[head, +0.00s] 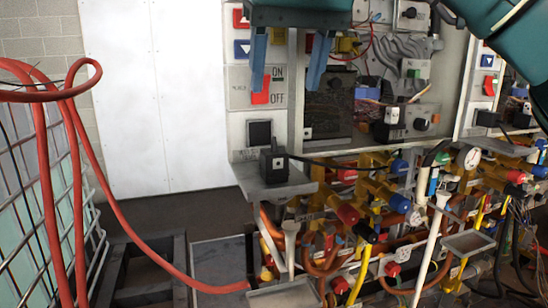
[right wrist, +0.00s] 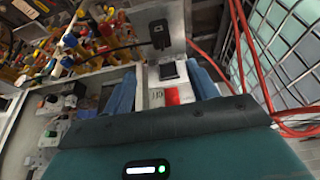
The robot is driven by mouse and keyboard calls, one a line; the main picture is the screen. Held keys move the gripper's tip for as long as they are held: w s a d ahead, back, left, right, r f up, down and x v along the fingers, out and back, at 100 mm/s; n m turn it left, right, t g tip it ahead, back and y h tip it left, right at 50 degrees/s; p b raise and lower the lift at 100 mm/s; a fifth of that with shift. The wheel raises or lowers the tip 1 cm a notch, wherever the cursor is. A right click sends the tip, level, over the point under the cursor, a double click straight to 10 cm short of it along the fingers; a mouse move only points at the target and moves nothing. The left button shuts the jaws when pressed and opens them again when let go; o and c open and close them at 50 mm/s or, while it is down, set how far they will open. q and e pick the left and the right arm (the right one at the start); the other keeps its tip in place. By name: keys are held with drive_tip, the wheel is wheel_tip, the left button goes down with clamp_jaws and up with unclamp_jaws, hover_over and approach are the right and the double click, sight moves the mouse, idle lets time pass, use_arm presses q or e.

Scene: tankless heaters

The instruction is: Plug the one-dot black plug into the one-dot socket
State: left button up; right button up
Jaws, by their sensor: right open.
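A black block-shaped plug (head: 274,165) rests on a small grey shelf (head: 270,189). A pale mark shows on its face, too small for me to count dots. A black cable runs from it to the right. The plug also shows in the right wrist view (right wrist: 159,36). A dark square socket (head: 259,133) sits in the white panel just above and behind the plug, apart from it. It also shows in the right wrist view (right wrist: 168,70). My right gripper (head: 286,87) is open and empty, its two blue fingers hanging above the socket and plug. My left gripper is not in view.
A red ON/OFF switch (head: 262,91) is on the panel between my fingers. Dense pipes and valves (head: 375,195) fill the lower right. A red hose (head: 130,205) and a wire rack (head: 50,200) stand left. The white wall (head: 155,95) is bare.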

hover_over(275, 152)
drive_tip(key=s, duration=0.1)
drive_tip(key=f, duration=0.4)
drive_tip(key=f+b, duration=0.1)
drive_tip(key=f, duration=0.1)
drive_tip(key=shift+d+f, duration=0.35)
drive_tip(key=shift+f, duration=0.3)
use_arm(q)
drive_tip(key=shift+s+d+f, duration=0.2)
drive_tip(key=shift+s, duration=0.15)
use_arm(e)
drive_tip(key=shift+w, duration=0.1)
drive_tip(key=shift+a+f, duration=0.1)
drive_tip(key=shift+f, duration=0.05)
drive_tip(key=x, duration=0.5)
drive_tip(key=shift+s+f, duration=0.15)
drive_tip(key=shift+s, duration=0.1)
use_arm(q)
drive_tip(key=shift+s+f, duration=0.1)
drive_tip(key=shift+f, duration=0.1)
